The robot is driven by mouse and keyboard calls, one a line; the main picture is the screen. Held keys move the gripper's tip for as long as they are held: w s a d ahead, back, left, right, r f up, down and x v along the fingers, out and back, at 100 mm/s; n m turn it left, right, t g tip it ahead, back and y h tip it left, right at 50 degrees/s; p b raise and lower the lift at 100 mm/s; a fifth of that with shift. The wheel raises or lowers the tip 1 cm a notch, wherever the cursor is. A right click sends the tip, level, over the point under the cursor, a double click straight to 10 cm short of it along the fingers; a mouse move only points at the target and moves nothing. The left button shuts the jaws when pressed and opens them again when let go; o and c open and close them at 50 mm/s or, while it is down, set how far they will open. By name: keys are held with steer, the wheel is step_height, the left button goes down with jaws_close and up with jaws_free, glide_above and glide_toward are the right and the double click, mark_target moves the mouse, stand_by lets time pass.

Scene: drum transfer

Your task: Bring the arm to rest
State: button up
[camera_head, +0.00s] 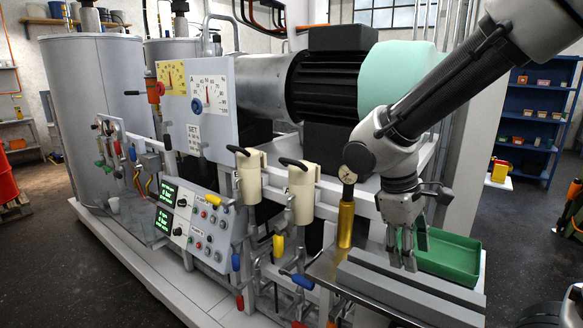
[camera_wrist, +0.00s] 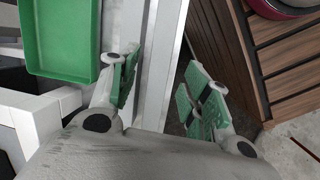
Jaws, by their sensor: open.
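My gripper (camera_head: 405,250) hangs from my arm at the right of the head view, fingers pointing down. It is above the grey rails at the front right corner of the machine, beside a green tray. In the wrist view my gripper (camera_wrist: 158,98) shows two green-padded fingers spread apart with nothing between them. My arm is bent, its upper link reaching up to the top right. I cannot tell the exact gap between the fingertips and the rails.
A green tray (camera_head: 447,262) sits right of my gripper; its edge also shows in the wrist view (camera_wrist: 86,70). A brass cylinder (camera_head: 345,223) stands close to the left. The control panel (camera_head: 195,222) and valve levers are further left. Blue shelves (camera_head: 525,120) stand behind.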

steer(key=s+d+r+m+t+y, duration=0.1)
steer(key=s+d+r+m+t, duration=0.1)
steer(key=s+d+r+m, duration=0.2)
steer(key=s+d+r+m+t+y, duration=0.2)
steer(key=d+r+m, duration=0.3)
steer(key=d, duration=0.4)
steer(key=shift+s+r+t, duration=0.4)
steer(key=shift+s+r, duration=0.05)
steer(key=shift+s, duration=0.4)
steer(key=shift+d, duration=0.1)
stand_by(0.5)
